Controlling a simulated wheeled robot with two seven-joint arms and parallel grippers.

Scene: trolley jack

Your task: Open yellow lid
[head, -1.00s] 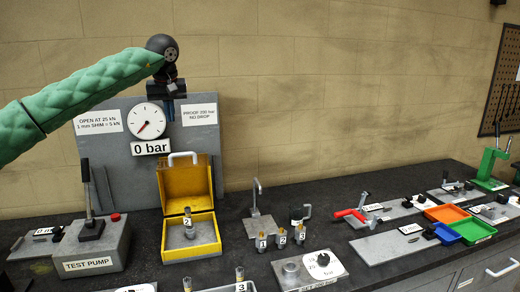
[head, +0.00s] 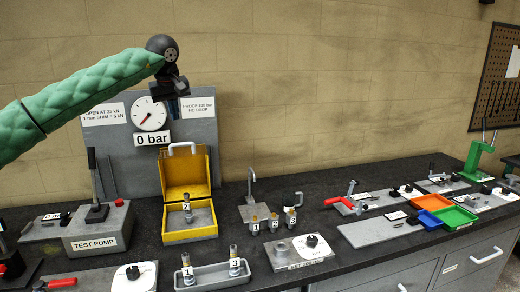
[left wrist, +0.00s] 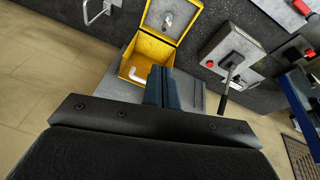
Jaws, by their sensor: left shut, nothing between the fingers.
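The yellow lid (head: 184,172) stands up at the back of its yellow box (head: 190,237), open, with a pale handle (head: 181,147) on its top edge. A small metal cylinder tagged 2 (head: 187,210) stands inside the box. The lid (left wrist: 150,50) and its handle (left wrist: 137,76) also show in the left wrist view. My left gripper (head: 174,112) is shut and empty, fingers pointing down, above the lid in the picture and in front of the gauge board. Its dark blue fingers (left wrist: 160,88) show in the left wrist view. My right gripper is out of view.
The gauge (head: 149,115) on the grey board reads 0 bar. The test pump (head: 98,228) with its upright lever is left of the box. Numbered cylinders in a grey tray (head: 213,276) stand in front. Fixtures and coloured trays (head: 432,202) fill the right bench.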

